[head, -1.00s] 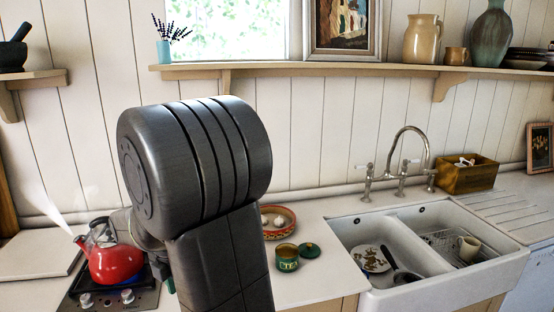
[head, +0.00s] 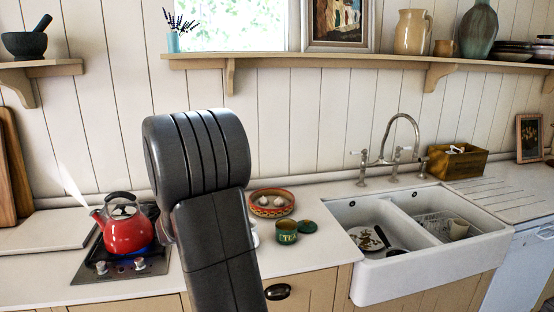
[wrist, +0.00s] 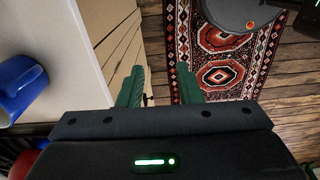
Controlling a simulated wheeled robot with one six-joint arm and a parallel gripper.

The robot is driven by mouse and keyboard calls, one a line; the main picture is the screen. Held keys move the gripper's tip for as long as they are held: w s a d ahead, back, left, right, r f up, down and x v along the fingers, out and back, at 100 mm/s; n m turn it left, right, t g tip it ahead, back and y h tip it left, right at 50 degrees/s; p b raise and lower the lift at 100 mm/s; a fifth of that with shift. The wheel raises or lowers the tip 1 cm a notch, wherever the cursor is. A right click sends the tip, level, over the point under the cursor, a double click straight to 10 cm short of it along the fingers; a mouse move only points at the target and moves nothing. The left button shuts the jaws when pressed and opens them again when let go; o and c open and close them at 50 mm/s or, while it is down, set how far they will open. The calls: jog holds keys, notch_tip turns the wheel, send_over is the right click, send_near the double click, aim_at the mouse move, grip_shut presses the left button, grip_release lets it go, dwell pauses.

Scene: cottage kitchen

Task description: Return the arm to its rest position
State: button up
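The caddy (head: 286,236), a small green tin, stands open on the counter left of the sink. Its green lid (head: 307,226) lies beside it. I cannot see a tea bag; the tin's inside is too small to make out. The blue mug (wrist: 14,88) is at the left edge of the wrist view on the pale counter, partly cut off. In the head view my arm seems to hide it. My gripper (wrist: 160,75) is open and empty, its green fingers apart, over the cabinet fronts and floor, to the right of the mug.
A red kettle (head: 126,233) steams on the hob (head: 115,264) at left. A patterned bowl (head: 271,203) stands behind the caddy. The double sink (head: 430,262) is at right, holding dishes. A rug (wrist: 215,60) lies on the wooden floor.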

jog(key=f+m, duration=0.1)
jog(key=w+d+f+m, duration=0.1)
jog(key=d+f+m+b, duration=0.1)
jog(key=shift+w+d+f, duration=0.25)
jog(key=shift+w+f, duration=0.1)
jog(key=shift+w, duration=0.05)
jog(key=shift+d, duration=0.1)
